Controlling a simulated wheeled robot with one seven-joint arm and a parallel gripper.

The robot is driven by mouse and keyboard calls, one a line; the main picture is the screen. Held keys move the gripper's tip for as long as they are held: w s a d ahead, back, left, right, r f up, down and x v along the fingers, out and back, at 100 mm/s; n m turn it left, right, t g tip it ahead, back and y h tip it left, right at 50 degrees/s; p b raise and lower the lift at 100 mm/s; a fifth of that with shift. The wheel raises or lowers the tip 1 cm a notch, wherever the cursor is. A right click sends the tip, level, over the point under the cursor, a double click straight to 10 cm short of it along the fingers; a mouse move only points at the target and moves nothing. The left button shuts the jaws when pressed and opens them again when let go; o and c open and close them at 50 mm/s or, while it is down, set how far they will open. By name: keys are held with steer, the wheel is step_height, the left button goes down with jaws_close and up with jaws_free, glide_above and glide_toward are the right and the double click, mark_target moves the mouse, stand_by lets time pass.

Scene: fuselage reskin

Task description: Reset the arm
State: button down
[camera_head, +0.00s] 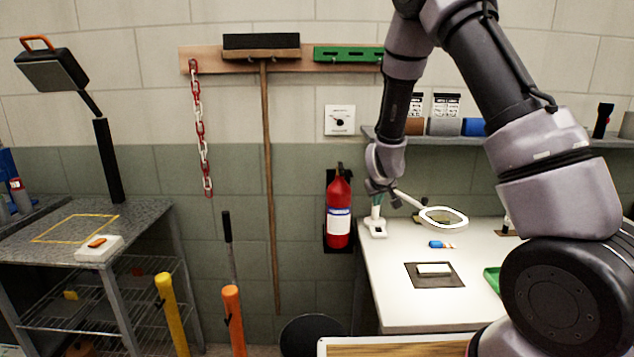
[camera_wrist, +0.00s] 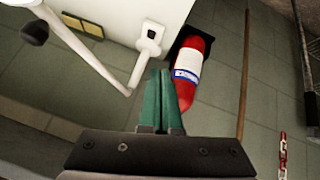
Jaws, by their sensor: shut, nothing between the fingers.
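My arm reaches across the right side of the head view, bent at the elbow, with its wrist hanging down. My gripper (camera_head: 376,200) points down near the left back end of the white table (camera_head: 405,310). In the wrist view my gripper's green fingers (camera_wrist: 160,75) are together with nothing between them. The white lamp base (camera_wrist: 151,34) is just beyond the fingertips in that view. A red fire extinguisher (camera_wrist: 187,78) lies beyond the fingers at the right.
A ring-shaped magnifier lamp (camera_head: 443,217) stands close to the gripper. The wall-mounted fire extinguisher (camera_head: 339,212) is left of the table.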

steer(key=s+d+r+m+y, duration=0.2)
steer(key=s+r, duration=0.5)
steer(key=r, duration=0.5)
steer(key=s+d+r+m+y, duration=0.1)
steer(key=s+r+m, duration=0.1)
steer(key=s+r, duration=0.7)
steer(key=s+d+r+m, duration=0.1)
steer(key=s+r, duration=0.3)
steer(key=s, duration=0.5)
steer(key=s+d+r+m+g, duration=0.1)
steer(key=s+d+r+m, duration=0.1)
steer(key=s+r, duration=0.3)
steer(key=s, duration=0.3)
steer(key=shift+s+d, duration=0.15)
steer(key=shift+s, duration=0.2)
